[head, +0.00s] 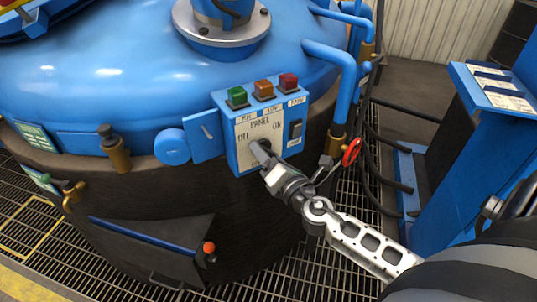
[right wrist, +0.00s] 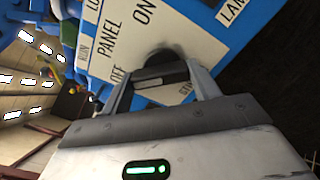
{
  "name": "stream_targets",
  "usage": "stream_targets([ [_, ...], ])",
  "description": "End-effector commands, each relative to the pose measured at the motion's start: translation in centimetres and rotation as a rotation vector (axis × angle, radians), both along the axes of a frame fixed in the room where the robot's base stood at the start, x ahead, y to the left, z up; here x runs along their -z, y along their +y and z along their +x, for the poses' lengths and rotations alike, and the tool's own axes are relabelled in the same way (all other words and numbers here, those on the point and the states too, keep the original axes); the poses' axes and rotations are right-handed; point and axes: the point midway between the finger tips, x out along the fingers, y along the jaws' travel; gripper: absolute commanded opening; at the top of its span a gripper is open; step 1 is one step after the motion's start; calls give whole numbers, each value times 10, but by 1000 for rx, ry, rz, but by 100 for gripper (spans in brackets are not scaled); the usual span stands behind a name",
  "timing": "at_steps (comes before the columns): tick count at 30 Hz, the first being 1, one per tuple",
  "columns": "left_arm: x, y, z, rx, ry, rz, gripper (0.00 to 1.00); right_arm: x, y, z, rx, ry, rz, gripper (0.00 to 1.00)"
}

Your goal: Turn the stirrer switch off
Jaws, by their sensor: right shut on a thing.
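Which way the knob points is hard to tell. My left gripper is not in view.
Green, orange and red buttons (head: 264,90) top the box, and a black lamp rocker (head: 295,132) is on its right. A blue pipe (head: 343,85) and a red valve handle (head: 352,151) stand to the right. A blue stand (head: 450,170) is farther right.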

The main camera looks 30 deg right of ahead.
Motion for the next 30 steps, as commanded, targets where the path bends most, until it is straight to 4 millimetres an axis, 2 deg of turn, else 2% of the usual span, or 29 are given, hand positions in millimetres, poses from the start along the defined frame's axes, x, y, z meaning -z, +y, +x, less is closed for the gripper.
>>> stream_targets([
  [20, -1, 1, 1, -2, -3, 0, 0, 2, 0, -1, 0, 7, -66, 38],
  [21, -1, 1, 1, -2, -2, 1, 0, 2, 0, -1, -1, 8, -67, 66],
  [23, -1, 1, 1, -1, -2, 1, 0, 2, 0, 0, 0, 7, -66, 83],
  [30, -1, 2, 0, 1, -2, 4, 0, 1, 0, 0, 0, 5, -63, 83],
])
